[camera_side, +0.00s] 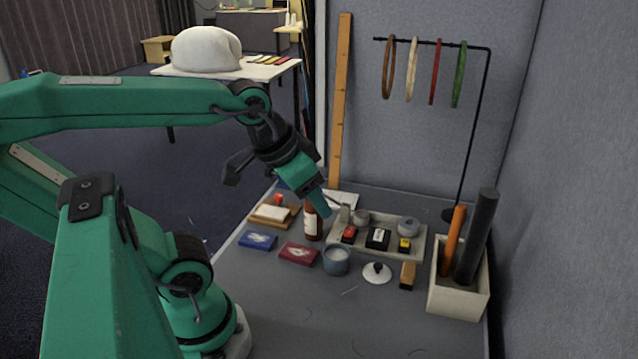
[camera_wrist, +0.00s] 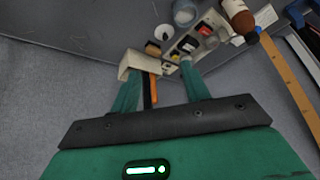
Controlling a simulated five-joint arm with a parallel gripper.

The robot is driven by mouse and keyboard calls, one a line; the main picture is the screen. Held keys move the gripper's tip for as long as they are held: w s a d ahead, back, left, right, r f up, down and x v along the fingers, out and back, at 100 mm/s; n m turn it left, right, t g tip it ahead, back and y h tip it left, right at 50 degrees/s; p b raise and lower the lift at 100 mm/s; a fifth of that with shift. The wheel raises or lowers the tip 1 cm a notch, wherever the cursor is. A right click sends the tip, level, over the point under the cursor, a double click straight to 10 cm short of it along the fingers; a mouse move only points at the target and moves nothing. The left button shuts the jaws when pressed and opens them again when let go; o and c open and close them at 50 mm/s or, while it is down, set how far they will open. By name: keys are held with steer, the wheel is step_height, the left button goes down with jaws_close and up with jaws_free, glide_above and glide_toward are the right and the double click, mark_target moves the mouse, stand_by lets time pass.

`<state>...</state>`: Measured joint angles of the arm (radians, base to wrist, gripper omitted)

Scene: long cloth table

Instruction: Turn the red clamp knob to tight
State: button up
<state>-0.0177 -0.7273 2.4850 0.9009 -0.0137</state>
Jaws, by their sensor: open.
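A small red piece (camera_side: 278,198) stands at the back of a wooden board at the table's far left in the side view. It looks like the clamp knob, but it is too small to be sure, and its turn position cannot be read. My gripper (camera_side: 317,203) hangs above the table to its right, pointing down, near the brown bottle (camera_side: 313,224) and apart from the red piece. In the wrist view my gripper (camera_wrist: 158,73) has its two teal fingers spread with nothing held. I cannot make out the knob clearly in the wrist view.
A grey tray (camera_side: 385,253) holds red, black and yellow blocks. A box with tubes (camera_side: 458,296) and a ring stand (camera_side: 474,130) stand right. The front table is clear.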

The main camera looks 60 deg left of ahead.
steer(key=w+a+n+g+y, duration=0.1)
steer(key=w+a+n+g, duration=0.1)
steer(key=w+a+n, duration=0.4)
steer(key=n+g+h, duration=0.1)
steer(key=n+g, duration=0.3)
steer(key=n, duration=0.7)
glide_toward(278, 195)
steer(key=shift+d+f, duration=0.25)
steer(key=shift+s+a+f+n, duration=0.1)
steer(key=shift+a+f+n, duration=0.1)
steer(key=shift+a+n, duration=0.1)
steer(key=shift+d, duration=0.1)
steer(key=shift+f, duration=3.9)
